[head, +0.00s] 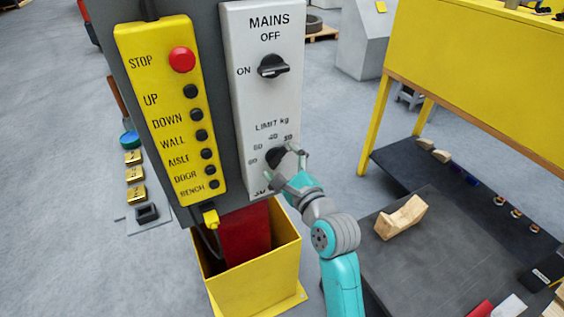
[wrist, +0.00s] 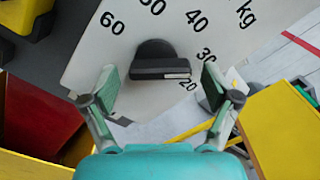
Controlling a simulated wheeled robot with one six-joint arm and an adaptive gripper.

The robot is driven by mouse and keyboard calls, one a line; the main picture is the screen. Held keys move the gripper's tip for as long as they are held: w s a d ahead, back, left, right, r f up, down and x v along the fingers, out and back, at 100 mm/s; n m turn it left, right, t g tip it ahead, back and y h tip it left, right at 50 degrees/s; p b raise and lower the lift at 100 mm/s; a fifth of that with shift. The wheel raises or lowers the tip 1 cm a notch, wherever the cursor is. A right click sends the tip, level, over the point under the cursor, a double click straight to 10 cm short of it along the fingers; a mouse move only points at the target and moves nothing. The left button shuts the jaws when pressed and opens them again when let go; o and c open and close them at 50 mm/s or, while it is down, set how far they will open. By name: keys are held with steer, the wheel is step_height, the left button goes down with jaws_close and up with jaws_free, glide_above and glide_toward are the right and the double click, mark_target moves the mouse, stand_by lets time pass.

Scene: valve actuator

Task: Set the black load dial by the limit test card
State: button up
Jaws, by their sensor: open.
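The black load dial (head: 275,157) sits low on the white panel (head: 262,100) under "LIMIT kg", partly hidden by my gripper in the head view. In the wrist view the dial (wrist: 158,62) is a dark round knob with a straight bar across it. A white mark on the bar is at its right end, towards the 20 and 30. My gripper (head: 286,168) is open in front of the dial. In the wrist view its fingers (wrist: 160,86) stand either side of the bar, apart from it. I cannot identify the limit test card.
A MAINS switch (head: 272,67) is above the dial. A yellow pendant (head: 172,110) with a red STOP button hangs left. A yellow bin (head: 255,285) stands below. A wooden block (head: 401,217) lies on a dark surface at right, near a yellow board (head: 480,75).

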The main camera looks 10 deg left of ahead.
steer(key=v, duration=1.1)
steer(key=shift+s+d, duration=0.25)
steer(key=shift+s, duration=0.05)
steer(key=s+d+f+n+h, duration=0.75)
steer(key=s+d+f, duration=0.55)
steer(key=s+f, duration=0.4)
steer(key=s+d+n+h, duration=0.1)
steer(key=s+d+n, duration=0.2)
steer(key=s+n, duration=0.3)
steer(key=s+d+r+n+h, duration=0.1)
steer(key=s+d+n, duration=0.2)
steer(key=s, duration=1.4)
steer(key=n, duration=0.3)
steer(key=shift+s+r+n, duration=0.15)
steer(key=shift+r+n, duration=0.15)
steer(key=shift+n, duration=0.05)
steer(key=shift+h, duration=0.25)
steer(key=shift+c, duration=0.2)
